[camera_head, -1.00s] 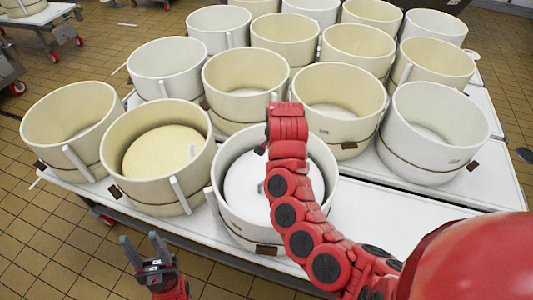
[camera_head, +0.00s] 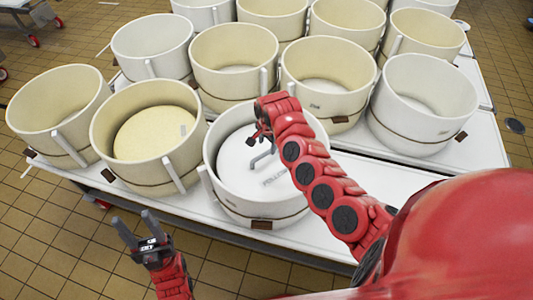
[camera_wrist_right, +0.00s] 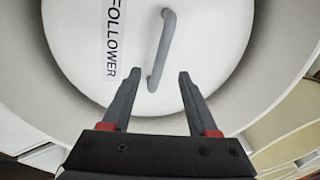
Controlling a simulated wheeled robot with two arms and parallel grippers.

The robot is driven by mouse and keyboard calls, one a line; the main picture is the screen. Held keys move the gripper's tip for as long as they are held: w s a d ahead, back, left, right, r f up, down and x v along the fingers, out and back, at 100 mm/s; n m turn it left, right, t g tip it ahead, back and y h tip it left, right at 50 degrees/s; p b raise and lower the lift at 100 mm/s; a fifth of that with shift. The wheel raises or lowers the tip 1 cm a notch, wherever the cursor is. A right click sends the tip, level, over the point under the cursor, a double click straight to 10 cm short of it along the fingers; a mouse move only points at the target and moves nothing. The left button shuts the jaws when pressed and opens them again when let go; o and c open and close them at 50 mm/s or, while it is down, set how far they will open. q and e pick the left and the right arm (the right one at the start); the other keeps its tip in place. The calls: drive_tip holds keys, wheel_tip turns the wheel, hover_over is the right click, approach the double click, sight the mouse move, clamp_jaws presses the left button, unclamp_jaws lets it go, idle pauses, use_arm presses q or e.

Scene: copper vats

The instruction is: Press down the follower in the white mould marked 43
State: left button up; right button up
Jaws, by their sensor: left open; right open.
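A white mould (camera_head: 262,205) stands at the front edge of the white table. No number on it is readable. Inside it lies a white round follower (camera_head: 240,175) with a grey bar handle; the follower (camera_wrist_right: 205,45) and its handle (camera_wrist_right: 161,48) also show in the right wrist view, beside a "FOLLOWER" label. My left gripper (camera_head: 133,217) is open and empty, in front of the table.
A cream mould (camera_head: 185,170) holding a yellowish disc (camera_head: 155,132) stands close on the left. A cream mould (camera_head: 340,108) and a white mould (camera_head: 435,125) stand behind and to the right. Several more fill the table behind. The table's front right strip (camera_head: 400,180) is clear.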

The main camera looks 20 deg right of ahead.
sight(267, 154)
drive_tip(key=f, duration=0.2)
drive_tip(key=w+f, duration=0.1)
drive_tip(key=f, duration=0.2)
drive_tip(key=f+b, duration=0.1)
drive_tip(key=f, duration=0.1)
drive_tip(key=shift+w+d+f, duration=0.15)
drive_tip(key=shift+w+f, duration=0.05)
drive_tip(key=shift+f, duration=0.2)
clamp_jaws()
idle(1.2)
drive_tip(key=shift+f, duration=0.1)
drive_tip(key=shift+s+f, duration=0.15)
drive_tip(key=shift+s, duration=0.15)
idle(1.1)
idle(0.5)
